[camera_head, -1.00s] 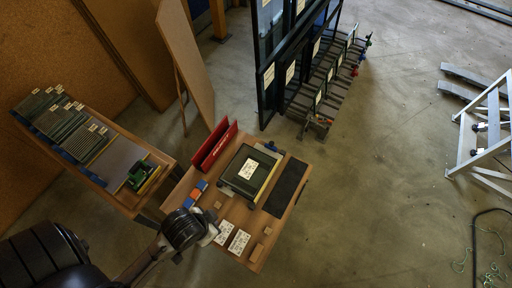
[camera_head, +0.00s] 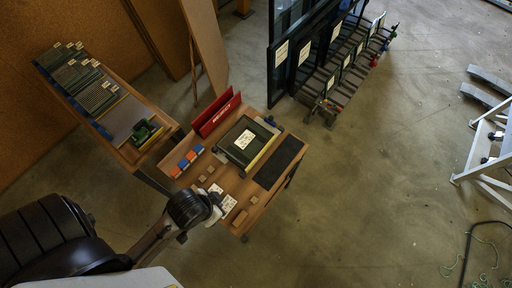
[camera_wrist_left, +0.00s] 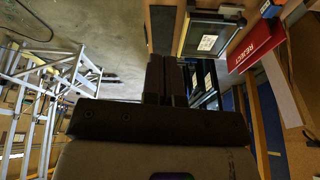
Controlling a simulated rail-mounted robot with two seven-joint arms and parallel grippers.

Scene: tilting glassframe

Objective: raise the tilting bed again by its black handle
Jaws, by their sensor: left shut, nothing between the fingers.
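The flat dark bed (camera_head: 240,142) with a white label and a yellow edge lies on the wooden table in the head view. I take it for the tilting bed; it looks level, and I cannot make out its black handle. It also shows at the top of the left wrist view (camera_wrist_left: 212,36). My left gripper (camera_head: 215,205) is over the table's near-left edge, beside the white cards and apart from the bed. In the left wrist view its two dark fingers (camera_wrist_left: 166,80) are together and empty. My right gripper is not in view.
A red REJECT holder (camera_head: 216,115) stands behind the bed, and a black mat (camera_head: 279,161) lies right of it. Blue and orange blocks (camera_head: 187,161) are to its left. A side table (camera_head: 157,148), a black-framed rack (camera_head: 345,75) and a stepladder (camera_head: 490,140) surround open floor.

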